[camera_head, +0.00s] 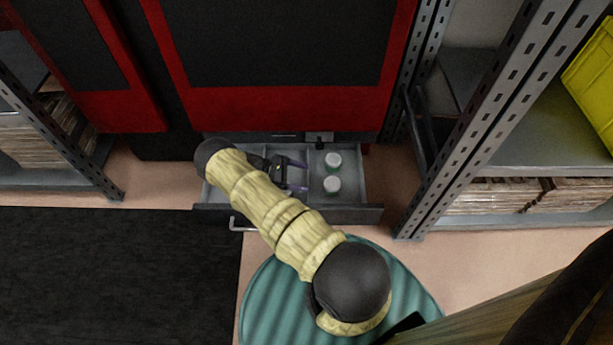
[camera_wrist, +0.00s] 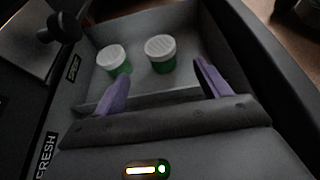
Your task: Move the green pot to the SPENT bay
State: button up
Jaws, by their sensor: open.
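Two green pots with white lids stand upright in the right-hand compartment of an open grey drawer (camera_head: 374,192). In the head view one pot (camera_head: 333,162) is farther back and the other pot (camera_head: 332,184) nearer the front. The wrist view shows a left pot (camera_wrist: 114,60) and a right pot (camera_wrist: 160,55), apart from each other. My gripper (camera_head: 299,176) is over the drawer, left of the pots. Its purple fingers (camera_wrist: 161,72) are open and empty, pointing towards the pots. A FRESH label (camera_wrist: 46,155) is readable; another label (camera_wrist: 73,68) is too small to read surely.
A black knob (camera_wrist: 60,27) stands up at the drawer's back edge. Red and black machine panels (camera_head: 290,100) rise behind the drawer. Metal shelving (camera_head: 475,110) stands close on the right, another rack (camera_head: 60,140) on the left. A dark mat (camera_head: 110,270) lies clear at front left.

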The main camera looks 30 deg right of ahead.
dwell(0.4)
jog(key=s+a+r+m+t+y, duration=0.15)
jog(key=a+r+m+y, duration=0.25)
jog(key=r, duration=0.6)
jog(key=a+r+m+t+y, duration=0.25)
jog(key=a+r+y, duration=0.2)
jog(key=r, duration=0.65)
jog(key=s+a+r+m+t+y, duration=0.1)
jog(key=s+a+r+m+t, duration=0.1)
jog(key=s+r, duration=0.4)
jog(key=s+a+r+m+t+y, duration=0.2)
jog(key=s+a+r+m+t, duration=0.1)
jog(key=s+a+r, duration=0.2)
notch_tip(320, 180, up, 4)
jog(key=shift+s+a+r+t, duration=0.15)
jog(key=shift+s+a+t, duration=0.15)
jog(key=shift+s, duration=0.7)
